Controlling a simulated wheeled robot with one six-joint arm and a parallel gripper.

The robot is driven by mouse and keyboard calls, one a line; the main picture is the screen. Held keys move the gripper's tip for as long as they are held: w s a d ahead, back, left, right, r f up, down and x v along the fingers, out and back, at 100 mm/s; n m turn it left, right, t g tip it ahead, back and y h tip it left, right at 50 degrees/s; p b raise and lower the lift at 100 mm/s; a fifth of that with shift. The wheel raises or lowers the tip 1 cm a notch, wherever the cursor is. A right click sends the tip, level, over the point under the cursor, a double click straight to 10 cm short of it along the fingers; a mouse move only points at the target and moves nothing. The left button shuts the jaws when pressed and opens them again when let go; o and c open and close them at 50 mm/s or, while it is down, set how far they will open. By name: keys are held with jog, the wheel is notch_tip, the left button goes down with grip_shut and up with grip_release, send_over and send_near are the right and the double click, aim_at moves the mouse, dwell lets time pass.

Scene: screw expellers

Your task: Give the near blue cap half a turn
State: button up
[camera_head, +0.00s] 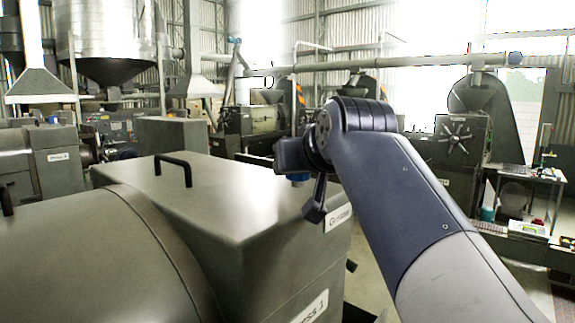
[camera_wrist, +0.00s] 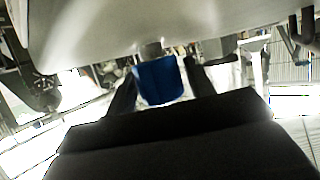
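The blue cap (camera_wrist: 160,80) sits on a short grey stub under the pale machine body in the wrist view. In the head view only a bit of the blue cap (camera_head: 298,177) shows below my wrist, by the end of the grey press housing. My gripper (camera_wrist: 161,70) has one dark finger on each side of the cap. A narrow gap shows at the right finger; the left finger's edge meets the cap's outline, and I cannot tell whether it touches. In the head view one finger of my gripper (camera_head: 316,200) hangs beside the housing; the other is hidden.
The grey press housing (camera_head: 235,200) with a black handle (camera_head: 173,168) fills the near left, with a rounded drum (camera_head: 90,260) beside it. Other presses and a small table (camera_head: 525,175) stand farther back. Some floor shows to the right of the housing.

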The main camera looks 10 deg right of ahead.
jog(key=shift+o, duration=1.2)
jog(key=shift+s, duration=0.1)
jog(key=b+v, duration=0.2)
jog(key=v, duration=0.8)
jog(key=shift+s+r, duration=0.2)
jog(key=shift+s, duration=0.05)
